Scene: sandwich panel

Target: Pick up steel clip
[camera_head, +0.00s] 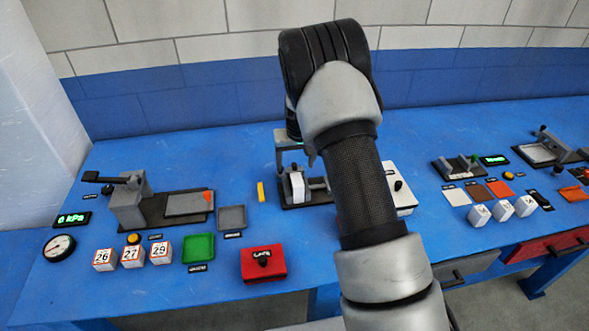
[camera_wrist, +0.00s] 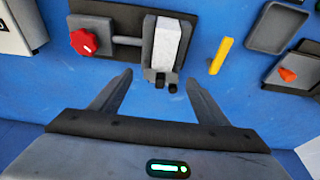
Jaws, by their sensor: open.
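No part is clearly recognisable as the steel clip, so I cannot tell which it is. In the wrist view, a pale speckled block (camera_wrist: 166,45) stands between dark grey jaws on a black base plate (camera_wrist: 120,14). Two small dark pegs (camera_wrist: 165,85) stick out at its near end. My gripper (camera_wrist: 158,79) is open and empty, its fingertips on either side of the pegs and just short of the block. In the head view, my gripper (camera_head: 296,168) hangs over the same fixture, where the pale block (camera_head: 297,186) shows below it. My arm hides part of the fixture.
A red knob (camera_wrist: 83,42) sits on the fixture's left, and a yellow bar (camera_wrist: 221,55) lies to its right. A grey tray (camera_wrist: 276,27) is farther right. In the head view, a red box (camera_head: 263,264) and numbered cubes (camera_head: 132,256) stand left of my arm.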

